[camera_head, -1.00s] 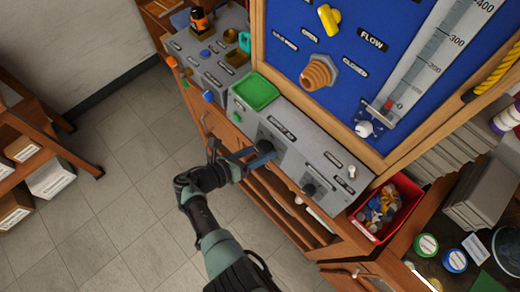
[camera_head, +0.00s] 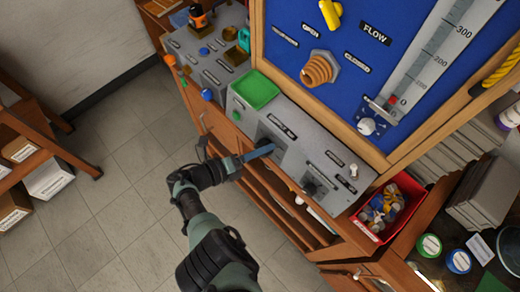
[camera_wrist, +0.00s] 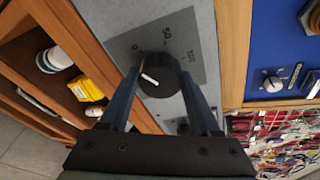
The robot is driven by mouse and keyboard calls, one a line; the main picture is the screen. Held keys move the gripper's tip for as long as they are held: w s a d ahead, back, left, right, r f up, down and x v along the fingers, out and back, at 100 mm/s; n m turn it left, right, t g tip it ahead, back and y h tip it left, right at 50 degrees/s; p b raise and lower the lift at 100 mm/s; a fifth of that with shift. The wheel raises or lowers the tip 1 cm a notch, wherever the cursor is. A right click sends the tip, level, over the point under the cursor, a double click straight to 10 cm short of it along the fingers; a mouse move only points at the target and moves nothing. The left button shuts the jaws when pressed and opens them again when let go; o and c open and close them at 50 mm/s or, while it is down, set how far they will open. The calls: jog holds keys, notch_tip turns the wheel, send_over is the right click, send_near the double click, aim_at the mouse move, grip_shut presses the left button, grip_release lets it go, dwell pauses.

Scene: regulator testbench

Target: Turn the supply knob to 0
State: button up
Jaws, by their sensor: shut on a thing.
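A round black knob (camera_wrist: 158,76) with a white pointer line sits on the dark scale plate (camera_wrist: 197,55) of a grey panel. The scale reads 0 at the left, 50 at the top and 100 at the right in the wrist view. The pointer line lies on the left part of the knob, slanting towards its left edge near the 0 side. My gripper (camera_wrist: 160,82) is shut on the knob, one blue finger on each side. In the head view my gripper (camera_head: 264,151) is at the grey panel (camera_head: 292,150), and its fingers hide the knob.
A second black knob (camera_head: 312,186) is to the right on the same panel. A green tray (camera_head: 256,90) lies on the panel's left end. A red bin (camera_head: 364,228) of small parts stands at the right. A blue flow board (camera_head: 350,75) rises behind.

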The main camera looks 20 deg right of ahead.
jog(key=shift+s, duration=0.1)
dwell(0.3)
jog(key=o, duration=1.4)
jog(key=p+v, duration=0.1)
jog(key=v, duration=1.2)
